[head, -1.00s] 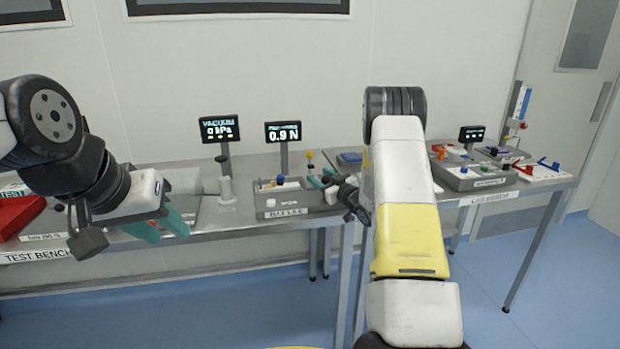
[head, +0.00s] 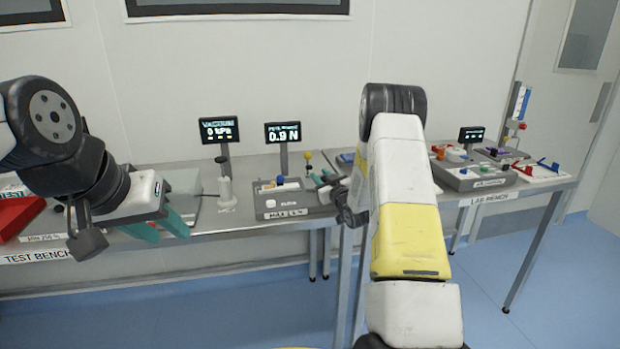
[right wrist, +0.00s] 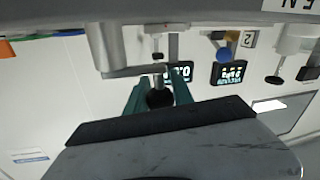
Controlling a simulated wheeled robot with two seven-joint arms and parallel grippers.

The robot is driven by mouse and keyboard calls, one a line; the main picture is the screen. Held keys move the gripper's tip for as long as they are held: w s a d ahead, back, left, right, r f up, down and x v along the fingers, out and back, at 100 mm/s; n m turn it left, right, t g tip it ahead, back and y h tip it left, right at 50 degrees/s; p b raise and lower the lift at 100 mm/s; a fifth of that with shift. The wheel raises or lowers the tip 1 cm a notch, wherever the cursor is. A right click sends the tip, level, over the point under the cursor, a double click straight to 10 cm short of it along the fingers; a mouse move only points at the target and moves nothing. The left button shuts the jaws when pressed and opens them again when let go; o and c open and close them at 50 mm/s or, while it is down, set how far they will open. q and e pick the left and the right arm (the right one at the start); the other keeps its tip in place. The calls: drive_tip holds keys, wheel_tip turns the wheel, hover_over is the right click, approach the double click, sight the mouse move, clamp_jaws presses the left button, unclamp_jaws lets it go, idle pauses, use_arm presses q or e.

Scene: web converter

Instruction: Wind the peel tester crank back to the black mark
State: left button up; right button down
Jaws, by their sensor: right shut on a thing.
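The peel tester is a grey box (head: 292,198) on the bench, with a display (head: 283,133) reading 0.9 N behind it. My right gripper (head: 318,180) is at the box's right end. In the right wrist view, which is upside down, its teal fingers (right wrist: 160,92) are shut on the crank handle (right wrist: 159,98), a dark round grip on a grey post. A grey bar (right wrist: 125,71) lies beside the handle. I cannot make out the black mark. My left gripper (head: 160,230) is open and empty, in front of the test bench.
A second display (head: 220,130) reads 0 kPa, with a white bottle-like fixture (head: 226,192) below it. A red case (head: 18,214) lies at the far left. The lab bench (head: 500,195) at the right holds a grey box (head: 474,177) and several small items.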

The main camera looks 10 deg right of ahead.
drive_tip(key=c, duration=1.1)
unclamp_jaws()
drive_tip(key=v, duration=0.7)
drive_tip(key=shift+s, duration=0.4)
drive_tip(key=shift+d, duration=0.1)
